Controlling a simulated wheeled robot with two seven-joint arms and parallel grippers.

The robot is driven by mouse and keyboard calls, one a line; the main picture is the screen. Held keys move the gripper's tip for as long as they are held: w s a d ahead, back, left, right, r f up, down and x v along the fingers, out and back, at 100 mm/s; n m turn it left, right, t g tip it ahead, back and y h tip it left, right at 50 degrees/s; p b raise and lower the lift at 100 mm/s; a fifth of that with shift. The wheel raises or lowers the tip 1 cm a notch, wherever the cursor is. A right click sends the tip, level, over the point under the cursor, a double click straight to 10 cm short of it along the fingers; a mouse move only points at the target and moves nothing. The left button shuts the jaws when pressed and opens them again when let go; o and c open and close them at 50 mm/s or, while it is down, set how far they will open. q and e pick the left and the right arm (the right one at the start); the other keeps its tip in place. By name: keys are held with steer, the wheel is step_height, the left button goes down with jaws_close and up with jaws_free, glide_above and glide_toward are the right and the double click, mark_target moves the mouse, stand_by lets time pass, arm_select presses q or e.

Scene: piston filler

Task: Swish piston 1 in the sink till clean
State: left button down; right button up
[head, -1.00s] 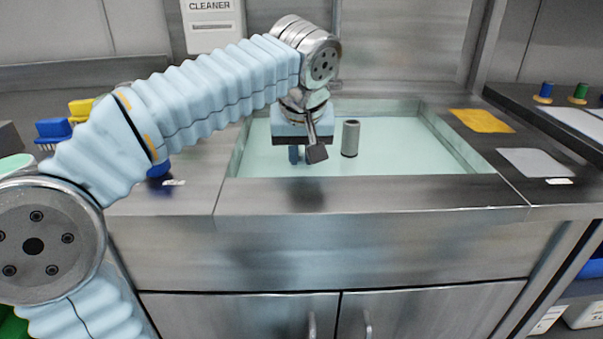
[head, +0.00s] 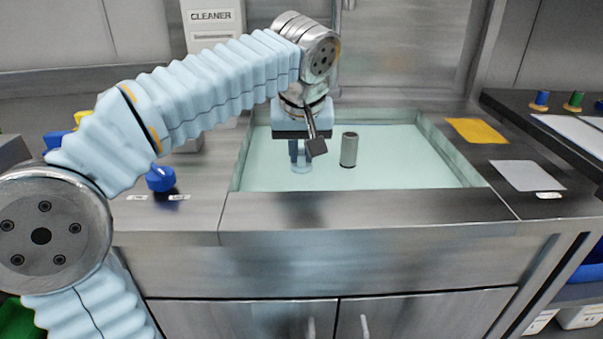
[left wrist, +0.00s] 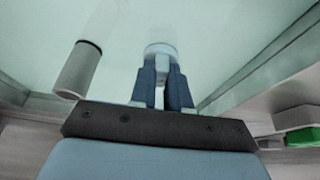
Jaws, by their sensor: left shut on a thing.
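My left gripper (head: 301,158) reaches down into the sink (head: 232,205), over the left part of the pale green liquid. Its dark blue fingers are shut on a pale, round-ended thing, likely piston 1 (head: 302,168). In the left wrist view the fingers (left wrist: 164,85) hold this pale piston (left wrist: 160,50) between them. Its far end lies at or in the liquid; how deep I cannot tell. A grey cylinder with a dark end (head: 349,150) stands upright in the liquid just right of the gripper, apart from it. It also shows in the left wrist view (left wrist: 78,70). My right gripper is not in view.
A cleaner dispenser (head: 212,18) is behind the sink at the left. A blue knob (head: 160,178) is on the counter left of the sink. A yellow mat (head: 478,131) and a grey mat (head: 527,175) lie to the right. The sink's right half is clear.

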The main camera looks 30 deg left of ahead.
mark_target(301, 154)
arm_select(q)
step_height(301, 154, up, 3)
steer(key=shift+f+p, duration=0.15)
steer(key=shift+p, duration=0.8)
step_height(301, 154, up, 5)
steer(key=p, duration=0.4)
steer(key=shift+f, duration=0.2)
steer(key=shift+r, duration=1.2)
steer(key=shift+r, duration=0.1)
step_height(301, 154, up, 4)
steer(key=shift+f, duration=0.1)
